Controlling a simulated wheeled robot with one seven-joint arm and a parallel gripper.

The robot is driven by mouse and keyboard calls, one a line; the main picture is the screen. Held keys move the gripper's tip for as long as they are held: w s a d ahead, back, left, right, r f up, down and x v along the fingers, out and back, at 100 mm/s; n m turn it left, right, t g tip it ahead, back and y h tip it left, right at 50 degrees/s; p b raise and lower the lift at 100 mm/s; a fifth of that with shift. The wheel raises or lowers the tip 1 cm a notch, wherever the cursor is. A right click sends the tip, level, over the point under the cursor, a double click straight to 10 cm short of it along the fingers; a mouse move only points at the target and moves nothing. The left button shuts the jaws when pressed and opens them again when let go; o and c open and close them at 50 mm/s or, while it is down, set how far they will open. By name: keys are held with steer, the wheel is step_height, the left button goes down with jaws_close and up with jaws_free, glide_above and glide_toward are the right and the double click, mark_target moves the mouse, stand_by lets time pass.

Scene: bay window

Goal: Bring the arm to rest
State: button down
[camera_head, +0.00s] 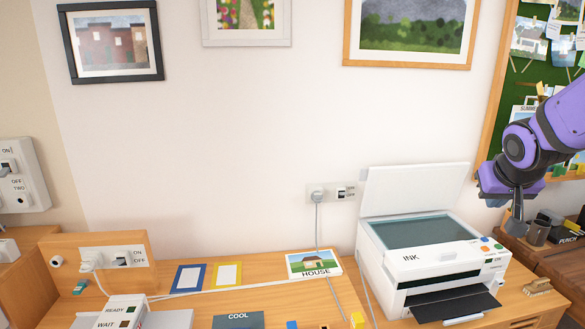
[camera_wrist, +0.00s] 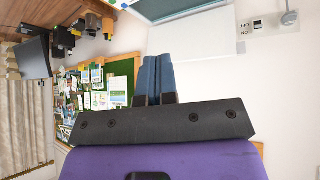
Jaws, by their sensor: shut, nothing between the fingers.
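My purple arm (camera_head: 545,125) reaches in from the right edge of the head view. My gripper (camera_head: 517,212) points down at its end, in the air to the right of the printer, in front of the green pin board. In the wrist view my gripper (camera_wrist: 159,62) shows two blue fingers pressed together with nothing between them.
A white printer (camera_head: 426,256) marked INK stands on the desk with its lid up, left of my gripper. A dark holder (camera_head: 537,232) sits below and right of it. The pin board (camera_head: 560,75) hangs behind.

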steer(key=s+a+r+n+y, duration=0.1)
steer(key=s+a+r, duration=0.1)
steer(key=s+a, duration=0.4)
steer(key=s+a+r+n+g+y, duration=0.1)
steer(key=s+a+r+n+y, duration=0.1)
steer(key=s+a, duration=0.5)
steer(key=s+r, duration=0.1)
steer(key=s, duration=0.5)
steer(key=shift+r, duration=0.35)
stand_by(1.3)
